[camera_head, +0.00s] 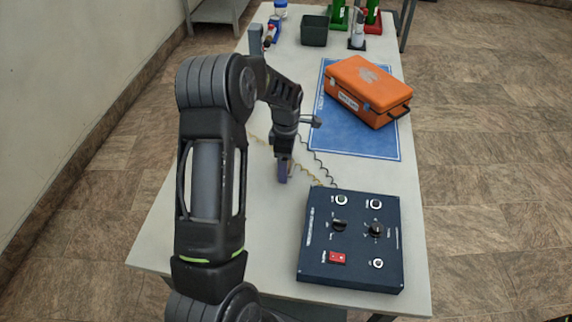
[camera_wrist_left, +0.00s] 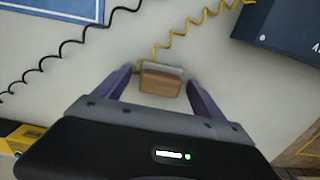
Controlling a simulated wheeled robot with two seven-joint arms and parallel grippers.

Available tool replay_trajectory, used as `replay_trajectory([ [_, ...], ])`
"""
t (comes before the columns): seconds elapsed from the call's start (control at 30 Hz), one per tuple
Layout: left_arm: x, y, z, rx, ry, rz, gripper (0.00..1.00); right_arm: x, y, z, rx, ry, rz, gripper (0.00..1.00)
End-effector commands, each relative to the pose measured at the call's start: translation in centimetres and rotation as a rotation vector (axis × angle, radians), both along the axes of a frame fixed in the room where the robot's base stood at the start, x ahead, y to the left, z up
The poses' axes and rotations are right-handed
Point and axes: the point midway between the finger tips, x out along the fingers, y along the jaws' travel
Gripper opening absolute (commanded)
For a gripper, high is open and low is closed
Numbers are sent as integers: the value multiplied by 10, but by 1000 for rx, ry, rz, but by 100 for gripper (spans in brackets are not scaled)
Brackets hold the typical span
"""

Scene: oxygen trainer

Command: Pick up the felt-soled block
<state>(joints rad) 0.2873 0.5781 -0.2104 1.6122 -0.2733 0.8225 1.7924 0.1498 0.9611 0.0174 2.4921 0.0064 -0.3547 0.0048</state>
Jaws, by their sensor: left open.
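A small brown block with a pale strip along its far side (camera_wrist_left: 160,82) lies on the table in the left wrist view. I take it as the felt-soled block; its sole cannot be made out. My left gripper (camera_wrist_left: 158,88) is open, with its two purple fingers on either side of the block, apart from it. In the head view my left gripper (camera_head: 283,172) points down over the table, left of the dark blue control box, and the block is hidden there. My right gripper does not show in any view.
The control box (camera_head: 352,240) stands near the table's front right. A yellow coiled cord (camera_wrist_left: 197,32) and a black one (camera_wrist_left: 62,50) lie near the block. An orange case (camera_head: 366,90) rests on a blue mat (camera_head: 345,142). A dark bin (camera_head: 314,31) stands farther back.

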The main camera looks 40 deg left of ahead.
Motion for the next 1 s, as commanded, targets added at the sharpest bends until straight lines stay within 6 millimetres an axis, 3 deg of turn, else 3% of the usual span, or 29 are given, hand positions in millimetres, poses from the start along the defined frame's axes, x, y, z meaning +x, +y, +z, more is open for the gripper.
replay_trajectory([
  [0.47, 0, 0, 0, 0, 0, -1, 79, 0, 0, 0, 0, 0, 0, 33],
  [1.0, 0, 0, 0, 0, 0, -1, 35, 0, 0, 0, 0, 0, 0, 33],
])
